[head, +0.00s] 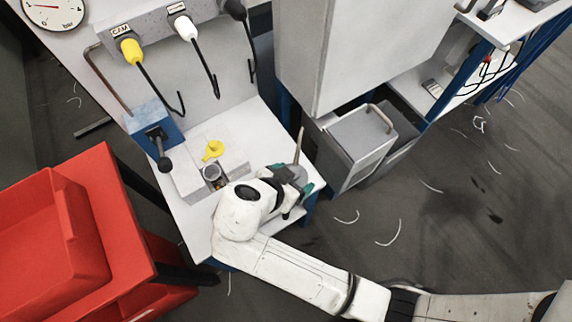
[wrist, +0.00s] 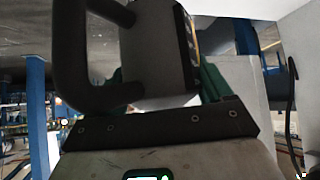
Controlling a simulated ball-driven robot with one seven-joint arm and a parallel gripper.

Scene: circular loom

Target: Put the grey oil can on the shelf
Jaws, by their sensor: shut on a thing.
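My gripper (head: 296,179), with green on its fingers, is shut on the grey oil can. It holds the can over the right side of a white shelf-like surface. In the head view the can's thin pale spout (head: 299,146) points up, and my wrist hides most of its body. In the wrist view the grey oil can (wrist: 155,50) fills the upper middle, with its dark loop handle (wrist: 68,60) at left. I cannot tell whether the can touches the surface.
A blue box with a black lever (head: 153,125) stands on the surface's left. Hooks hang above it from yellow, white and black handles. A red bin (head: 50,235) is at lower left. Grey bins (head: 360,145) and a white cabinet (head: 355,50) are at right.

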